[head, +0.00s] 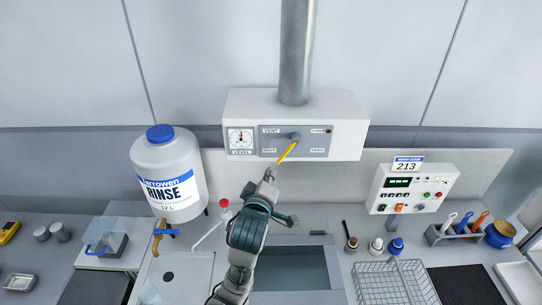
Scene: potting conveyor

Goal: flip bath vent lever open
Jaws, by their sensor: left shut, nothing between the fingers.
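The vent lever (287,151) is a yellow handle on a round grey pivot on the vent panel (268,141). It slants down and left from the pivot, towards the side whose small label seems to read SHUT; a label that seems to read OPEN is at the lower right. The panel is on the front of a white wall box (348,136) under a metal pipe. My left gripper (269,175) is shut and empty, just below and left of the lever's free end. Whether it touches the lever I cannot tell. My right gripper is not in view.
A sink basin (290,267) lies below. A control box (413,188) and a wire basket (390,283) are at the right. Space before the panel's right half is clear.

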